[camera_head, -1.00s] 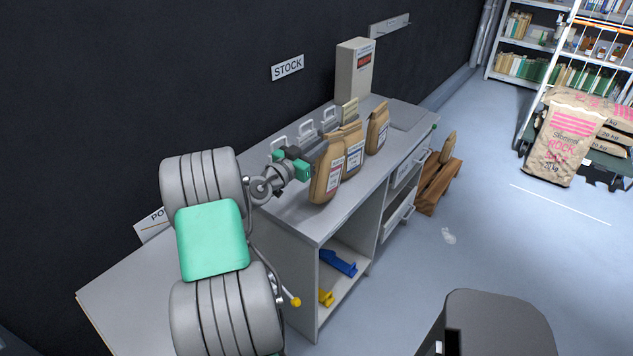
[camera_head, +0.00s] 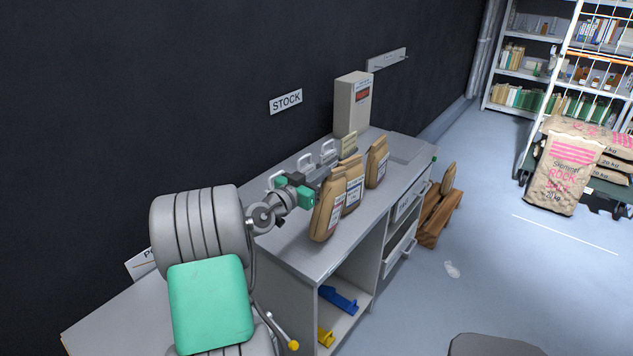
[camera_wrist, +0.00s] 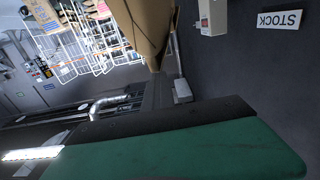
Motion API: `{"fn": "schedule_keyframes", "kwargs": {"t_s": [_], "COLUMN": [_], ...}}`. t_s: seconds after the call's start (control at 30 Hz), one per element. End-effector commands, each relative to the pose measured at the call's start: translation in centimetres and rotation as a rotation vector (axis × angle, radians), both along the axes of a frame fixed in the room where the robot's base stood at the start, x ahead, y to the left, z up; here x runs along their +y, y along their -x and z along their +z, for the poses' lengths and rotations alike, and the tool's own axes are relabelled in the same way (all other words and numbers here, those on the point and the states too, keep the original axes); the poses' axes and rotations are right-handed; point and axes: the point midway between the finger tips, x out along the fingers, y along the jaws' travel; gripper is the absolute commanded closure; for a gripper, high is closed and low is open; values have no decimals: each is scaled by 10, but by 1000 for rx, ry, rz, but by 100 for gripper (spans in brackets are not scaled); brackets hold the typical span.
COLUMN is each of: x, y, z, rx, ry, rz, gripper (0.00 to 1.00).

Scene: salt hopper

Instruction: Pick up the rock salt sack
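A large tan sack with pink print reading "ROCK" (camera_head: 563,172) leans at the right of the head view, against a trolley carrying more sacks. On the counter stand several smaller brown paper bags: a front one (camera_head: 327,212), a middle one (camera_head: 353,186) and a rear one (camera_head: 377,162). My gripper (camera_head: 294,190), with green fingers, is just left of the front bag's upper part. I cannot tell whether it touches. In the wrist view, one green finger (camera_wrist: 180,150) fills the bottom and a brown bag (camera_wrist: 148,25) hangs inverted at the top. The finger gap is unclear.
The grey counter (camera_head: 345,232) runs along a dark wall, with a beige box (camera_head: 352,105) at its back. Blue and yellow items lie on its lower shelf. A wooden crate (camera_head: 438,222) stands beyond. The floor between counter and trolley (camera_head: 588,196) is mostly open.

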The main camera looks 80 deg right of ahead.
Motion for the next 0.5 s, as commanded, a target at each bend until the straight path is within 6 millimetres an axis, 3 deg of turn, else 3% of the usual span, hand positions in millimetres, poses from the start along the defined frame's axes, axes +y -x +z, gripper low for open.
{"fn": "schedule_keyframes", "kwargs": {"t_s": [0.3,0.5], "x": [0,-1], "y": [36,76], "z": [46,63], "rx": [-4,-4], "ry": [8,10], "rz": [-3,-4], "gripper": [100,100]}}
